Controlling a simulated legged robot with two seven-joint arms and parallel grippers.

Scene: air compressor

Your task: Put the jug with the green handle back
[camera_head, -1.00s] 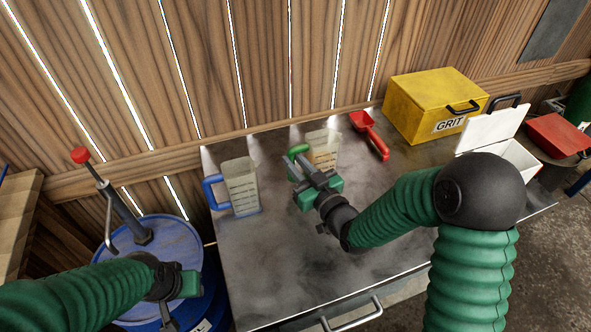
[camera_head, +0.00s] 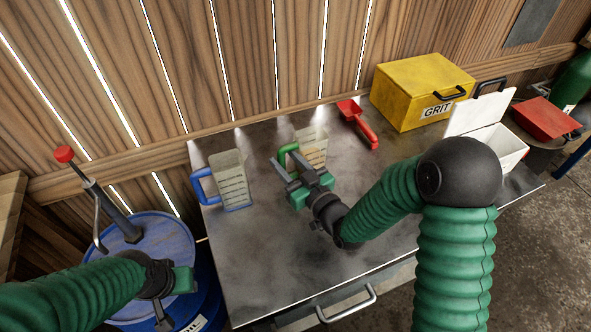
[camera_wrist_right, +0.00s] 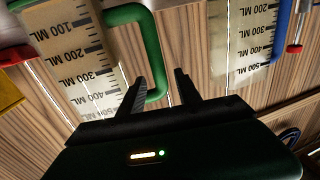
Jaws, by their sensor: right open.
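The jug with the green handle (camera_head: 312,148) stands upright on the metal bench near the wall. In the right wrist view the jug (camera_wrist_right: 75,55) is at the upper left, and its green handle (camera_wrist_right: 152,50) hangs by the fingertips. My right gripper (camera_head: 287,168) is open in front of the jug, close to its handle.
A jug with a blue handle (camera_head: 232,182) stands to the left on the bench (camera_head: 260,250). A red scoop (camera_head: 358,122), a yellow grit box (camera_head: 420,90) and an open white box (camera_head: 495,135) are to the right. A blue drum (camera_head: 150,250) with a red-knobbed pump is left. The bench front is clear.

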